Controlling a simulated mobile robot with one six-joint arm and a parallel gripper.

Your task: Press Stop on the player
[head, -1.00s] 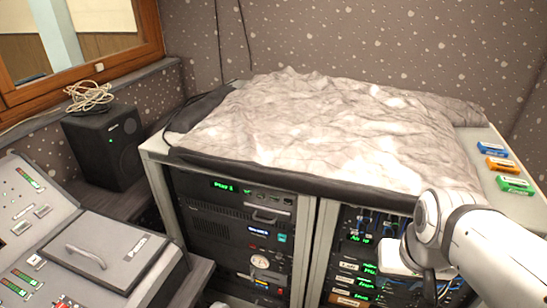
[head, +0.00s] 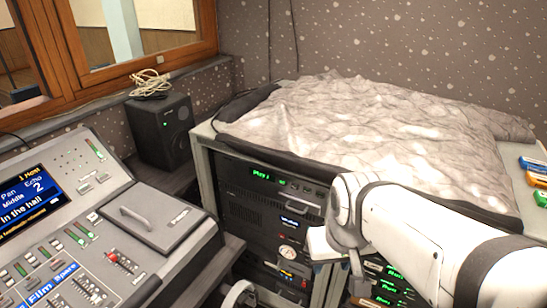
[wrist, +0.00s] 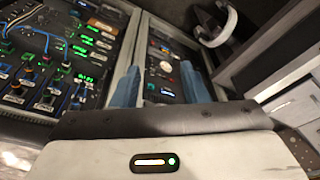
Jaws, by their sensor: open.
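The player seems to be the top unit (head: 272,180) of the left rack bay in the head view, with a short green readout and a row of small buttons at its right. The button labels are too small to read, so I cannot tell which is Stop. My gripper (wrist: 161,82) is open and empty in the wrist view, its two blue fingers apart over the rack front. In the head view my wrist hangs before the rack, right of and below the readout, and the fingertips are hard to make out.
A crumpled cloth (head: 370,120) covers the rack top. The right bay (wrist: 60,50) holds cables and green-lit modules. A mixing desk (head: 90,235) stands at the left, with a black speaker (head: 160,130) behind it. A white curved band (wrist: 218,28) is near the rack's foot.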

